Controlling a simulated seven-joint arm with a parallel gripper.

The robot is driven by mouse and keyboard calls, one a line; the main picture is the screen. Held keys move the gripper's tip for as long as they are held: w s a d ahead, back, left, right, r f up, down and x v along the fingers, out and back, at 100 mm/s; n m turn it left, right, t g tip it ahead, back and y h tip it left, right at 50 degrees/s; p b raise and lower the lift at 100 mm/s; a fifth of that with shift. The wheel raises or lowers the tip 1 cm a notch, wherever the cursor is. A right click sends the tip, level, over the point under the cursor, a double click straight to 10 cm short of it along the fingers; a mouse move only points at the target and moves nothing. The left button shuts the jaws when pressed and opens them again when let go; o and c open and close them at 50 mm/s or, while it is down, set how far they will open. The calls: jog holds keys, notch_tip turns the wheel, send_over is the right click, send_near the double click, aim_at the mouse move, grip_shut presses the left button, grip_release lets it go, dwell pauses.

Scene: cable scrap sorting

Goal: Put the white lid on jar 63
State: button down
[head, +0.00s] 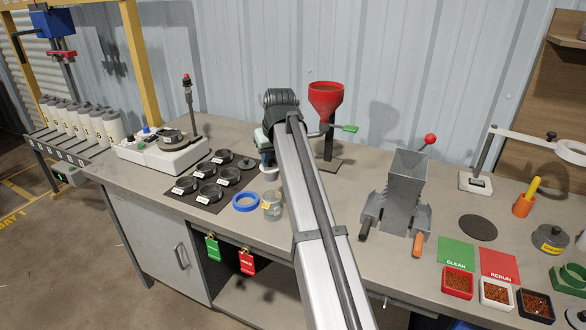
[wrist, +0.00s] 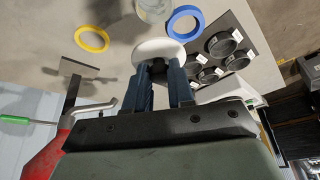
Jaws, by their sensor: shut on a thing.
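My gripper (wrist: 160,68) is shut on a white round lid (wrist: 158,50), seen between the two dark blue fingers in the wrist view. In the head view the lid (head: 267,175) shows small and pale at the gripper's lower end, above the bench. A clear jar (head: 272,207) stands on the bench just below and nearer than the gripper. It also shows at the top edge of the wrist view (wrist: 153,8), apart from the lid. I cannot read a number on the jar.
A blue ring (head: 245,202) lies left of the jar, beside a dark mat with several black dishes (head: 207,192). A yellow ring (wrist: 92,39) shows in the wrist view. A red funnel stand (head: 327,95) and a grey hopper (head: 405,180) stand to the right.

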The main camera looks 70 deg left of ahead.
jog(key=shift+s+d+f+n, duration=0.1)
jog(key=shift+d+f+n, duration=0.15)
jog(key=shift+n, duration=0.15)
notch_tip(320, 180, down, 9)
jog(key=shift+f, duration=0.15)
dwell(1.0)
dwell(0.7)
jog(key=c, duration=0.9)
grip_release()
jog(key=v, duration=1.3)
jog(key=shift+w+r, duration=0.3)
jog(key=shift+r, duration=0.05)
